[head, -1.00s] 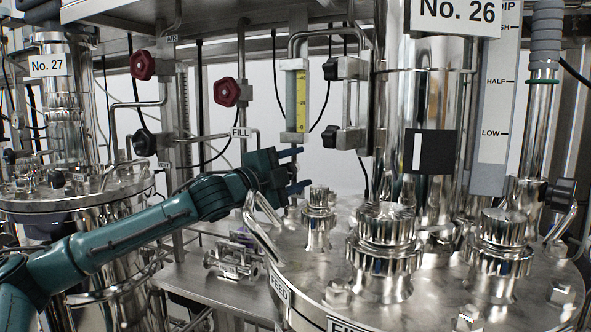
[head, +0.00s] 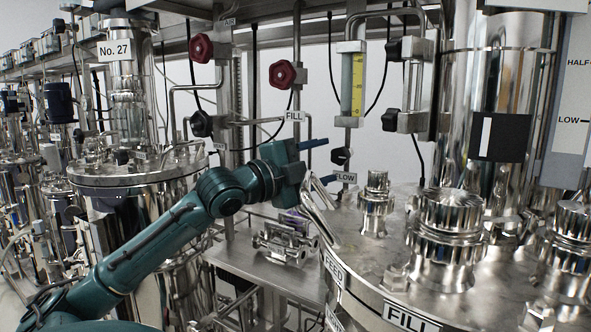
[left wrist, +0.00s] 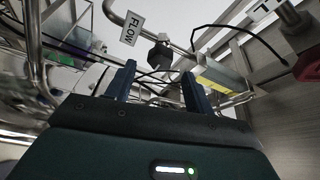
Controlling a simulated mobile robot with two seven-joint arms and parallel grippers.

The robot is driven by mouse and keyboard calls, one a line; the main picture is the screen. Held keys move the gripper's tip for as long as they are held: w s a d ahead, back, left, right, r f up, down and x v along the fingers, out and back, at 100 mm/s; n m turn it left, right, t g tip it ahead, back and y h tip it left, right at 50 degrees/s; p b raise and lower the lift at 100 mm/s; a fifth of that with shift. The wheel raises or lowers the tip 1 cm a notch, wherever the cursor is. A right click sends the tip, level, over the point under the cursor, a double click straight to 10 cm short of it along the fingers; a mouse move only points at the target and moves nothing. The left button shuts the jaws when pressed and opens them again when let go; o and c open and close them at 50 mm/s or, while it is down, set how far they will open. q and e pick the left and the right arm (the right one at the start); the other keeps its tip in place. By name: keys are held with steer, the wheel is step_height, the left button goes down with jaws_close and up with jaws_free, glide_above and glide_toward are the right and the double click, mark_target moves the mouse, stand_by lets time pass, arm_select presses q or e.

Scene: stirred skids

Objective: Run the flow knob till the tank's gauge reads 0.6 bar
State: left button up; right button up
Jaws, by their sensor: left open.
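The black flow knob (head: 341,156) sits on a vertical pipe just above a white FLOW label (head: 346,177). In the left wrist view the knob (left wrist: 159,56) shows ahead, beside the FLOW label (left wrist: 131,28). My left gripper (head: 325,161) is open, its blue fingers pointing at the knob from the left. In the left wrist view the knob lies beyond and between the fingertips (left wrist: 158,70), and they look empty. Whether they touch the knob I cannot tell. No pressure gauge with a readable bar value shows. My right gripper is not in view.
A yellow-scaled sight tube (head: 353,84) stands above the knob. Red valve knobs (head: 283,74) and a FILL label (head: 295,116) are left of it. The shiny tank lid (head: 390,262) with its handle and fittings lies right of and below my gripper.

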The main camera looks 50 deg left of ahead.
arm_select(q)
steer(key=shift+s+a+f, duration=0.1)
steer(key=shift+s+f, duration=0.05)
steer(key=shift+s, duration=1.2)
steer(key=shift+s+a+f, duration=0.1)
steer(key=shift+s, duration=1.25)
